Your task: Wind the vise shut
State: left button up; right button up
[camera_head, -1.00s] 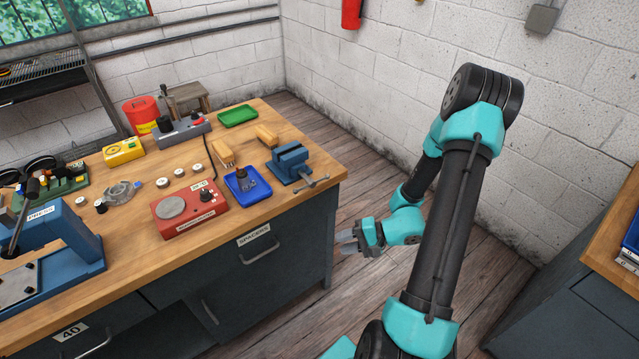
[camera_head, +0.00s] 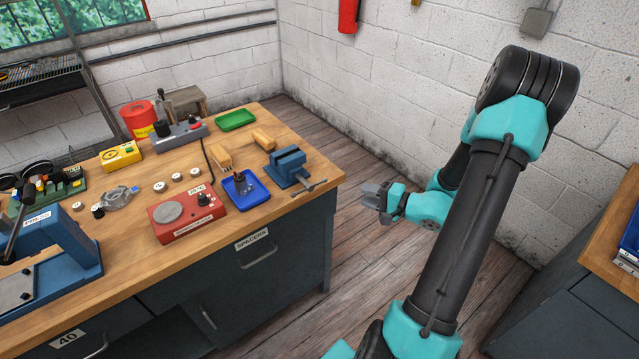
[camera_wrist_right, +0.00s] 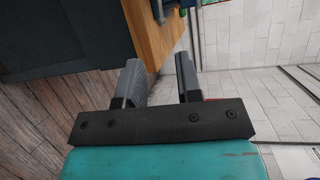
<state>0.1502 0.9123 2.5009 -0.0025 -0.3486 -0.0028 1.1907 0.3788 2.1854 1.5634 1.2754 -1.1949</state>
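The blue vise (camera_head: 288,167) stands at the right front corner of the wooden workbench. A small piece of the blue vise (camera_wrist_right: 158,10) shows at the top there. Whether the vise jaws are apart is too small to tell. My left gripper is not in view.
A blue tray (camera_head: 259,195) with a dark part lies left of the vise, beside a red hot-plate-like unit (camera_head: 164,234). Wooden brushes (camera_head: 264,139) and a green tray (camera_head: 249,117) lie behind. Open floor and a block wall lie right of the bench.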

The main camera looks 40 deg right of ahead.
aim_at(319, 183)
jog(key=x, duration=1.6)
jog(key=shift+c, duration=0.3)
grip_shut()
